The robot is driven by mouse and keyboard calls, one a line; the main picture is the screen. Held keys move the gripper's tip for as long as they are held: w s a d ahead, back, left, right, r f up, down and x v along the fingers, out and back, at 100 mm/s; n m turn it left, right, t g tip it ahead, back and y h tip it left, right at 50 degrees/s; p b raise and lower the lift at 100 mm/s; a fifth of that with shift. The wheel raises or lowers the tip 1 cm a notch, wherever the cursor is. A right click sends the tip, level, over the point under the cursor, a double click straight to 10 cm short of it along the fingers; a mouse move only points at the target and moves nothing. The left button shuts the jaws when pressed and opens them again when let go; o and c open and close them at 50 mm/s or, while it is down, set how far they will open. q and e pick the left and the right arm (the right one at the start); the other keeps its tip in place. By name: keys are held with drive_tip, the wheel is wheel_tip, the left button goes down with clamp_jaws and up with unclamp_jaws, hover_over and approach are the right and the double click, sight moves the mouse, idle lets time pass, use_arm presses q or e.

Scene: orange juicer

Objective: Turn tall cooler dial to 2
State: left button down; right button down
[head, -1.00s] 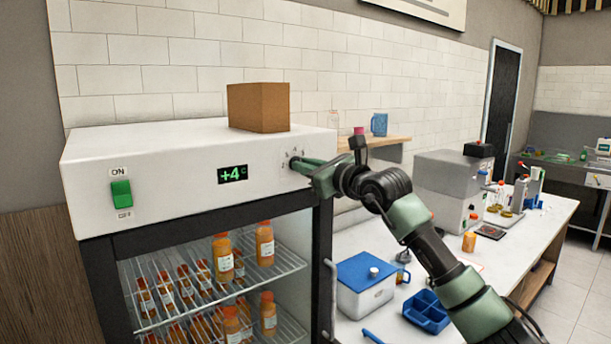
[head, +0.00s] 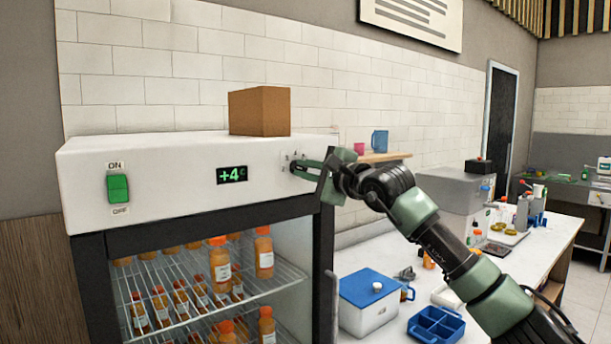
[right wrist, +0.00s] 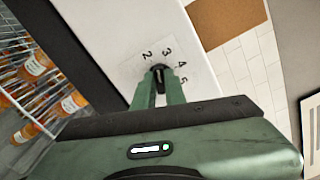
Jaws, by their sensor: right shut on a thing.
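The tall cooler (head: 200,150) stands at the left in the head view, with a white top panel and a glass front. Its dial (right wrist: 159,72) is a small dark knob on the white panel, with the numbers 2, 3, 4 and 5 printed around it. In the right wrist view it sits between my fingertips, below the 2 and 3; its exact setting is hard to read. My right gripper (head: 297,168) is shut on the dial. The panel's display (head: 231,174) reads +4. My left gripper is out of view.
A green ON/OFF switch (head: 118,188) is at the panel's left. A brown box (head: 260,111) sits on top of the cooler. To the right, a white table holds a blue-lidded box (head: 368,304), a blue tray (head: 437,326) and a grey machine (head: 455,188).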

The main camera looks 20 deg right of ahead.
drive_tip(key=shift+a+f+n+b, duration=0.15)
drive_tip(key=shift+n+b, duration=0.15)
drive_tip(key=shift+n, duration=1.7)
drive_tip(key=c, duration=1.5)
unclamp_jaws()
drive_tip(key=shift+o, duration=0.2)
drive_tip(key=shift+s, duration=0.1)
drive_tip(key=b+v, duration=0.3)
drive_tip(key=v, duration=0.4)
drive_tip(key=shift+s+b, duration=0.3)
